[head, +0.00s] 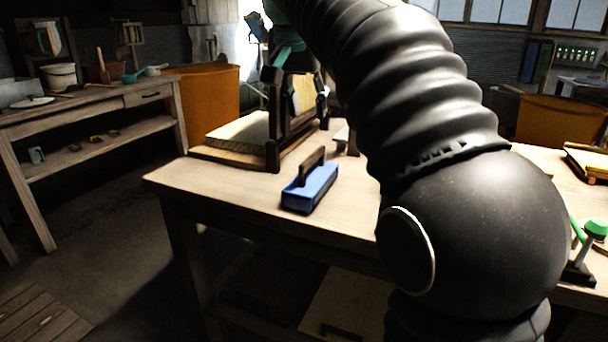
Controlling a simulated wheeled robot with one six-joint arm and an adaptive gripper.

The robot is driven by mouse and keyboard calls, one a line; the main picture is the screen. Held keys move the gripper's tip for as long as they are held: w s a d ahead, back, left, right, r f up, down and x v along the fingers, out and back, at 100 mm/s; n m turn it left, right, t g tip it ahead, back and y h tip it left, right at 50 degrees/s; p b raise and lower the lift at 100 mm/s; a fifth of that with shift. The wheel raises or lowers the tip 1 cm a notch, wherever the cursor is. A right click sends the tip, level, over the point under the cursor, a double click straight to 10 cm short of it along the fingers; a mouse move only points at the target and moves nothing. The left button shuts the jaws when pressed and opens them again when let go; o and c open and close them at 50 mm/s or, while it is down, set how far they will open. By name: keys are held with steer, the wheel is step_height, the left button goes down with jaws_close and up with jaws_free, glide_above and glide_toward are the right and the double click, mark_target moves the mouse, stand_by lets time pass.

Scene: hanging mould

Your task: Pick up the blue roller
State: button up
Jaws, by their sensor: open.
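A blue block-shaped tool (311,188) with a dark handle on top lies on the near part of the wooden workbench (225,186). It is the only clearly blue thing on the bench, and I cannot make out a round roller on it. My thick black arm crosses the right half of the head view in front of the bench and runs up out of the top edge. I cannot make out my gripper, and nothing visible touches the blue tool.
A dark wooden stand (272,120) and a pale slab (238,132) stand behind the blue tool. An orange tub (208,92) is beyond. A green-topped tool (595,229) is at the right. Bare bench lies left of the blue tool.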

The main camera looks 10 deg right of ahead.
steer(key=w, duration=0.1)
steer(key=b, duration=0.2)
glide_toward(312, 154)
steer(key=x, duration=0.5)
steer(key=shift+w+d, duration=0.2)
steer(key=shift+w, duration=0.1)
steer(key=shift+s+b+x, duration=0.2)
steer(key=shift+b+x, duration=0.5)
steer(key=shift+x, duration=1.85)
steer(key=shift+a+f, duration=0.1)
steer(key=shift+f, duration=0.25)
